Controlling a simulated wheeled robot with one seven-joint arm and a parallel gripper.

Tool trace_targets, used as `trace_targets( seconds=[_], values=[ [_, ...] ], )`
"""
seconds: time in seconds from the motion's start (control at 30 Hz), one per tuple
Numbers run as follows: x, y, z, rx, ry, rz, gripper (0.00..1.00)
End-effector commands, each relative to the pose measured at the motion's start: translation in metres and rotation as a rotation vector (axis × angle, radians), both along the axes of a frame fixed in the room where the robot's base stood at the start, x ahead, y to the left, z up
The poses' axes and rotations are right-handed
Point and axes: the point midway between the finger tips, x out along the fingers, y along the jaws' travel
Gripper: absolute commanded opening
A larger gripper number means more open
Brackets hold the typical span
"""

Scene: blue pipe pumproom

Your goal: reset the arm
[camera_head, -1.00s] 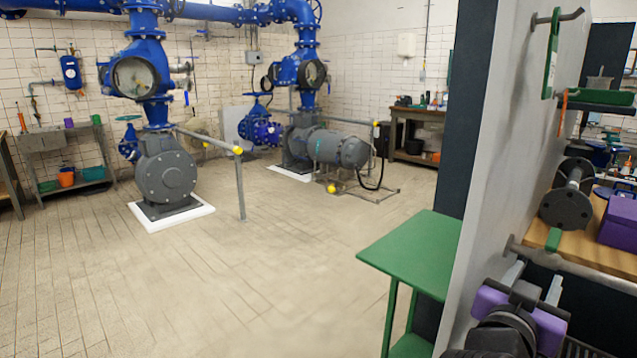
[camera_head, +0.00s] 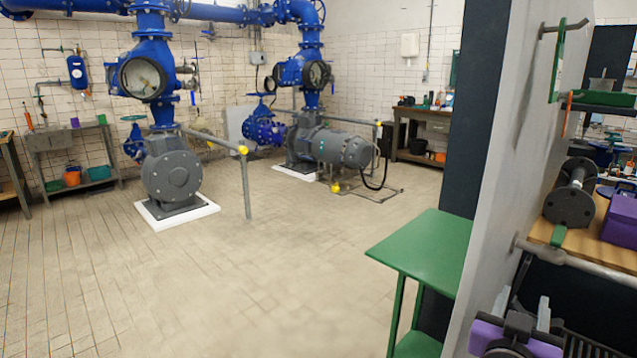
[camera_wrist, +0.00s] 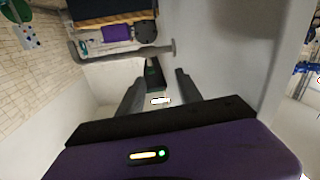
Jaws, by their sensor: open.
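My gripper (camera_head: 529,312) is at the lower right of the head view, purple and black, low beside the grey wall panel. In the wrist view its two grey fingers (camera_wrist: 158,95) stand apart with nothing between them. A metal rail with a round end (camera_wrist: 125,50) lies beyond the fingertips in that view, apart from them. The arm behind the gripper is mostly cut off by the bottom edge of the head view.
A wooden shelf (camera_head: 590,240) holds a dark flanged part (camera_head: 570,200) and a purple box (camera_head: 620,218). A green table (camera_head: 425,245) stands left of the panel. The tiled floor (camera_head: 200,290) is clear.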

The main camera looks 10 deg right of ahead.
Motion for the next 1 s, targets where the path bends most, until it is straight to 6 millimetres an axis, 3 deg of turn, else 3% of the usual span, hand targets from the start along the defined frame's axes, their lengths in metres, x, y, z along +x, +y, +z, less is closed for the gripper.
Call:
trace_targets(
  seconds=[0.27,0.47,0.7,0.83,1.0],
  values=[
    [-0.02,0.025,-0.047,-0.054,0.104,0.163,0.42],
    [-0.061,0.06,-0.099,-0.083,0.201,0.363,0.42],
    [-0.134,0.107,-0.141,-0.062,0.27,0.58,0.42],
    [-0.179,0.13,-0.15,-0.028,0.284,0.674,0.42],
    [-0.241,0.156,-0.147,0.035,0.281,0.761,0.42]
  ],
)
